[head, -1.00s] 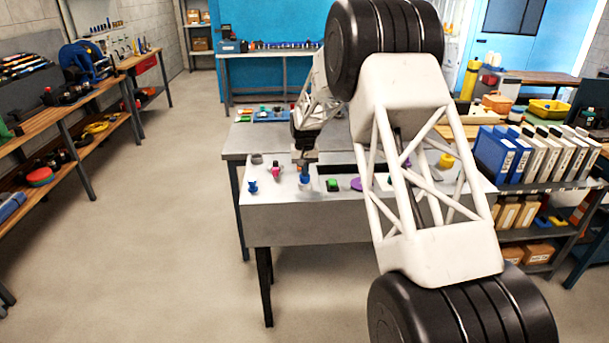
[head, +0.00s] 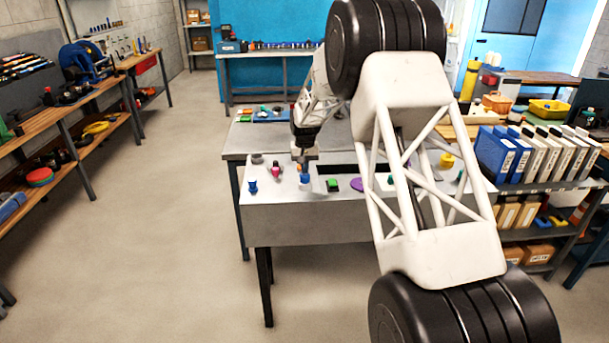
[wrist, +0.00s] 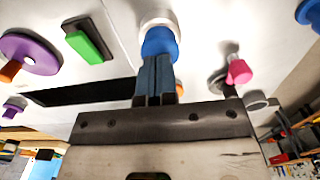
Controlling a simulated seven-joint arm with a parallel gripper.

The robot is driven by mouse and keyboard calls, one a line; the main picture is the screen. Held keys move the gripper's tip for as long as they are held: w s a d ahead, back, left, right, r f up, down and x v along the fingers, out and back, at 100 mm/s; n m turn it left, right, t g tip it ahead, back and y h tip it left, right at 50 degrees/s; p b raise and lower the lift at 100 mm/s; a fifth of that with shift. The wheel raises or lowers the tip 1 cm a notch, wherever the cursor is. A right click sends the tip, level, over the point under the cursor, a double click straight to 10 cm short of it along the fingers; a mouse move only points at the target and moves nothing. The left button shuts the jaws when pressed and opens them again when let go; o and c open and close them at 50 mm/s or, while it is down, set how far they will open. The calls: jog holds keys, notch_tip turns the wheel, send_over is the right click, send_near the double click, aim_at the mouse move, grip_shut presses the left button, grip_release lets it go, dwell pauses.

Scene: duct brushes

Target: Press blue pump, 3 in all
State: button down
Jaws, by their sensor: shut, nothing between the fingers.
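The blue pump (head: 305,179) stands on the front part of the grey panel, a blue cap on a white collar. It shows at the top middle of the wrist view (wrist: 160,42), white collar behind it. My gripper (head: 304,168) is just above the pump, pointing down. In the wrist view its fingertips (wrist: 155,62) are together, with nothing between them. They line up with the cap and overlap its near edge; I cannot tell whether they touch it. Another blue part (head: 252,187) stands at the panel's left, and shows at the top right corner of the wrist view (wrist: 312,12).
A pink knob (head: 276,173) stands left of the pump. A green button (head: 333,185) and a purple disc (head: 356,185) are to the right. A dark slot (wrist: 80,92) lies behind. My arm hides part of the panel's right side.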

jog(key=shift+f, duration=0.25)
jog(key=shift+f, duration=1.1)
jog(key=shift+r, duration=1.45)
jog(key=shift+r, duration=0.2)
jog(key=shift+r, duration=2.8)
jog(key=shift+r, duration=0.1)
